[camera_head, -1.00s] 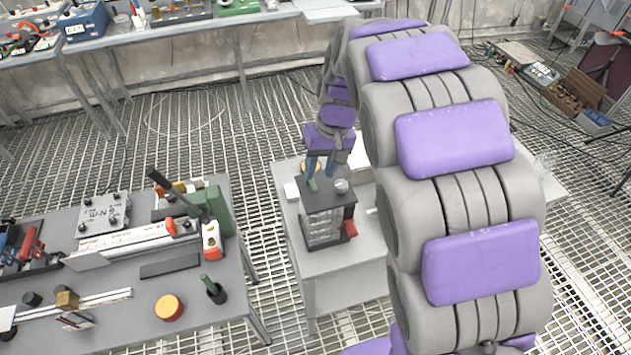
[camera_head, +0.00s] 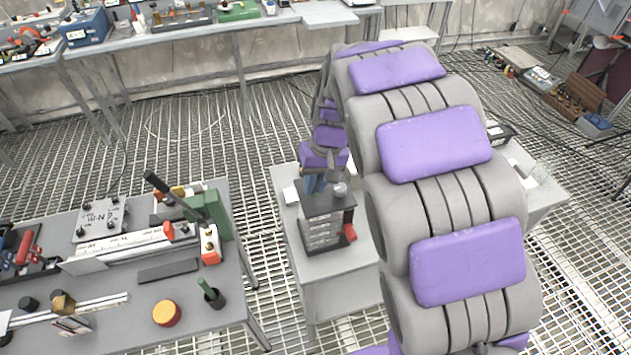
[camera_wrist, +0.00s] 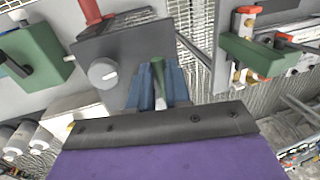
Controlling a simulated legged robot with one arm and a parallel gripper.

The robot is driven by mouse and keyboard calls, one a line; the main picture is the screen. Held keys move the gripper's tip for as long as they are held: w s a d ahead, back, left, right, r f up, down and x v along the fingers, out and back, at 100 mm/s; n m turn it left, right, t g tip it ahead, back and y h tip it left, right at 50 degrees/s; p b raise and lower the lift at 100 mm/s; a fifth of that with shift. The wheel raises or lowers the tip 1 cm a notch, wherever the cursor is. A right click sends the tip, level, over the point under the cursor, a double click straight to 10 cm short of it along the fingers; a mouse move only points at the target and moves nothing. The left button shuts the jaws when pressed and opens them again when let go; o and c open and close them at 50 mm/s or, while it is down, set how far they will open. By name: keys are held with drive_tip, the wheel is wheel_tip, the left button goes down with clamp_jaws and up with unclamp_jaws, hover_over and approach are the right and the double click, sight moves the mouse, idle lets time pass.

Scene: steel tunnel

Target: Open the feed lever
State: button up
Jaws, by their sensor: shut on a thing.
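A small dark box unit (camera_head: 326,229) stands on the grey table to the right of the workbench. Its dark top plate also shows in the wrist view (camera_wrist: 115,45), with a round grey knob (camera_wrist: 102,73) on it. A short green lever (camera_wrist: 157,70) stands up beside the knob. My gripper (camera_wrist: 158,88) has its blue fingers closed around the green lever, one on each side. In the head view my gripper (camera_head: 315,184) is at the back left of the box top, and the lever is hidden there. A red part (camera_head: 349,232) sticks out at the box's right side.
The workbench (camera_head: 215,330) at the left carries a green block with a black lever (camera_head: 190,205), a red-yellow button (camera_head: 166,313) and a green-handled piece (camera_head: 211,292). My arm covers much of the small table (camera_head: 330,285). Tables stand along the back wall.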

drive_tip(key=shift+a, duration=0.2)
clamp_jaws()
drive_tip(key=shift+d+n, duration=0.15)
drive_tip(key=shift+n, duration=0.15)
drive_tip(key=n+p, duration=0.1)
drive_tip(key=n, duration=0.1)
drive_tip(key=w+d+n, duration=0.1)
drive_tip(key=n, duration=0.1)
drive_tip(key=shift+d+n+g+h+p, duration=0.1)
drive_tip(key=shift+n+g+h+p, duration=0.2)
drive_tip(key=shift+g+p, duration=0.1)
drive_tip(key=n+p, duration=0.1)
drive_tip(key=w+n, duration=0.1)
drive_tip(key=n, duration=0.1)
drive_tip(key=d+n+p, duration=0.1)
drive_tip(key=n, duration=0.1)
drive_tip(key=shift+w+r+g+h+p, duration=0.1)
drive_tip(key=shift+w+g+h+p, duration=0.2)
drive_tip(key=shift+w+h+p, duration=0.1)
drive_tip(key=n+p, duration=0.1)
drive_tip(key=w+n+p, duration=0.1)
drive_tip(key=n, duration=0.2)
drive_tip(key=shift+w+n+h+p, duration=0.3)
drive_tip(key=shift+n+h+p, duration=0.1)
drive_tip(key=shift+w+a+n+h+p, duration=0.15)
drive_tip(key=shift+w+n+p, duration=0.1)
drive_tip(key=shift+n+p, duration=0.35)
drive_tip(key=shift+w+n+h+p, duration=0.15)
drive_tip(key=shift+w+n+p, duration=0.15)
drive_tip(key=shift+n, duration=0.5)
